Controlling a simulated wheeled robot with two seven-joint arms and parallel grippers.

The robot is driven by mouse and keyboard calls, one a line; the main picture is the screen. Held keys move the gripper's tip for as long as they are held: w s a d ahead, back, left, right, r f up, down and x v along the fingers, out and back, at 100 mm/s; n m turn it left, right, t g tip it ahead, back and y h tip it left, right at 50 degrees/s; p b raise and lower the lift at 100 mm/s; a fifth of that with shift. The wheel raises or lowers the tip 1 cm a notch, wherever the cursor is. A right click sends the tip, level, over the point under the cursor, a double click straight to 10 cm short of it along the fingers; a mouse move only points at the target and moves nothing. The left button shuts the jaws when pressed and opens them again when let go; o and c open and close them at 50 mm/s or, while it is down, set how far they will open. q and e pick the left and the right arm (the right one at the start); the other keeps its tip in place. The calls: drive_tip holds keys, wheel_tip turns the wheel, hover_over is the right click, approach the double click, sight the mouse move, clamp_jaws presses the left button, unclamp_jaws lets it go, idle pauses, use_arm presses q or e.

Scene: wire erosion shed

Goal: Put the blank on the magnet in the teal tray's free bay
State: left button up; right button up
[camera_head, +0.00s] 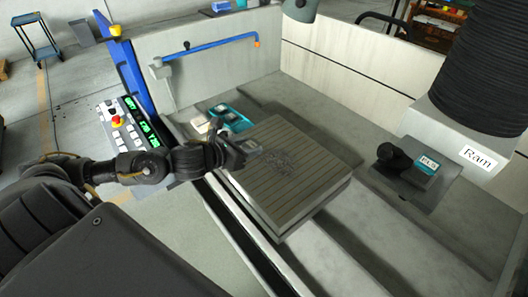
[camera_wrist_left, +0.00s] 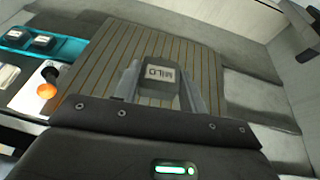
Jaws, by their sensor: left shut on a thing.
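My left gripper (camera_head: 247,147) reaches in from the left, over the left corner of the ribbed grey magnet (camera_head: 300,180). In the left wrist view its fingers (camera_wrist_left: 160,86) are shut on a dark grey blank (camera_wrist_left: 158,88) with a pale label that seems to read MILD. The magnet's grooved top (camera_wrist_left: 205,62) lies behind and beneath the blank; whether they touch is unclear. The teal tray (camera_head: 245,122) stands just beyond the gripper, beside the magnet. My right gripper is not in view.
A pale block (camera_head: 199,123) sits left of the tray. A control panel (camera_head: 128,125) stands left, close to my arm. An orange knob (camera_wrist_left: 47,90) shows in the wrist view.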

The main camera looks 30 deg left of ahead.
sight(250, 145)
use_arm(q)
drive_tip(key=shift+b+v, duration=0.55)
drive_tip(key=shift+v, duration=1.2)
